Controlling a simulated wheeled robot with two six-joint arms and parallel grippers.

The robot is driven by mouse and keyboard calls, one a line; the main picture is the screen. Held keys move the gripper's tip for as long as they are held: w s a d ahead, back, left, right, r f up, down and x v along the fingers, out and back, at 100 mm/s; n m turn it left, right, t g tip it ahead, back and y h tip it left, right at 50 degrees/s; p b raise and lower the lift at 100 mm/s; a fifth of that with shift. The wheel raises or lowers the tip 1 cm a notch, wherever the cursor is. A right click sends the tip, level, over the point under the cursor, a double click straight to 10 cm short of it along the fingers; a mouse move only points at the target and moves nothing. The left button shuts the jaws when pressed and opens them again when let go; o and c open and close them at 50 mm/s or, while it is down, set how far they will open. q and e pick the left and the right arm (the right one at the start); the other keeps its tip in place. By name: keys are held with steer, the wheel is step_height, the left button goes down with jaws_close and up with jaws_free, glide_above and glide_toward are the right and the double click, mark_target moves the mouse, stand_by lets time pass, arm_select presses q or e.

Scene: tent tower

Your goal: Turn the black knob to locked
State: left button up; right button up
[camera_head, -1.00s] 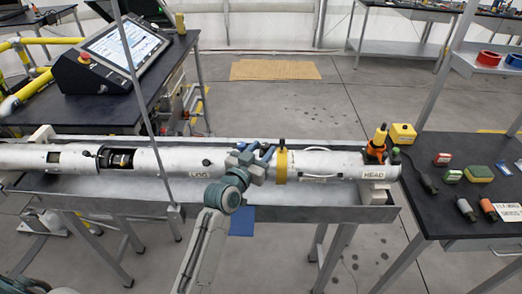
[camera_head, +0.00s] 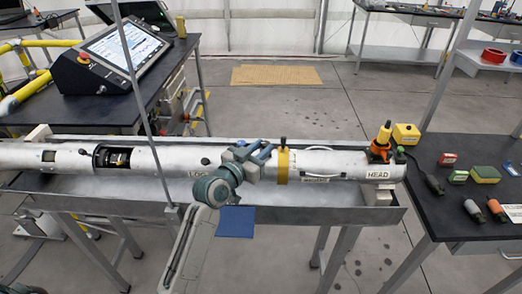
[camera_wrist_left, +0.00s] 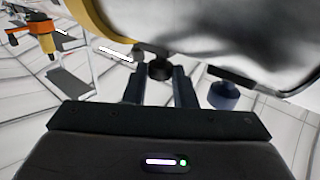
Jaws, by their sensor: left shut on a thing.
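A long silver tube (camera_head: 225,165) lies in a metal trough, with a yellow collar (camera_head: 282,166) around it. My left gripper (camera_head: 264,152) is at the tube's upper side, just left of the collar. In the left wrist view, a black knob (camera_wrist_left: 160,70) sits between the fingers of my left gripper (camera_wrist_left: 158,85), which are shut on it. The gripper hides the held knob in the head view. A darker blue-black knob (camera_wrist_left: 223,95) stands apart from the fingers. I cannot read any locked marking. My right gripper is not in view.
A black table (camera_head: 450,215) with small coloured blocks and plugs stands at the right. A touchscreen console (camera_head: 120,50) is at the upper left. A thin grey post (camera_head: 140,90) crosses in front of the tube. The trough's front wall (camera_head: 340,215) runs below the tube.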

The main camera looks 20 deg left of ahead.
arm_select(q)
steer(key=o, duration=1)
steer(key=shift+s, duration=0.1)
steer(key=shift+s+a+f, duration=0.1)
steer(key=shift+s, duration=0.15)
steer(key=b+v, duration=0.2)
steer(key=v, duration=0.8)
steer(key=shift+s, duration=0.1)
